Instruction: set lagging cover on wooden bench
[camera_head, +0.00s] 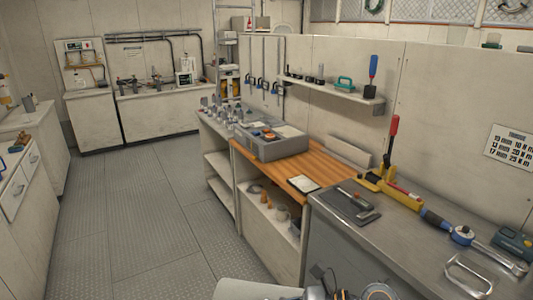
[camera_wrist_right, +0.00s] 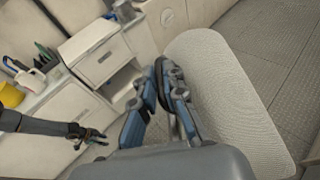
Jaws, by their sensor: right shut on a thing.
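The lagging cover (camera_wrist_right: 222,95), a long pale textured piece with rounded ends, fills the right of the wrist view. My right gripper (camera_wrist_right: 162,72) is shut on its near edge and holds it above the floor. A pale piece that looks like the cover (camera_head: 252,289) shows at the bottom of the head view. The wooden bench (camera_head: 326,172) has an orange plank top, ahead of the cover and to its right. My left gripper (camera_wrist_right: 92,136) is in the wrist view, open and empty, apart from the cover.
On the bench stand a grey tray box (camera_head: 272,145) and a small pad (camera_head: 303,184); a pale block (camera_head: 348,151) is at its back. A grey metal counter (camera_head: 400,235) with tools adjoins it in front. The floor (camera_head: 140,220) to the left is clear.

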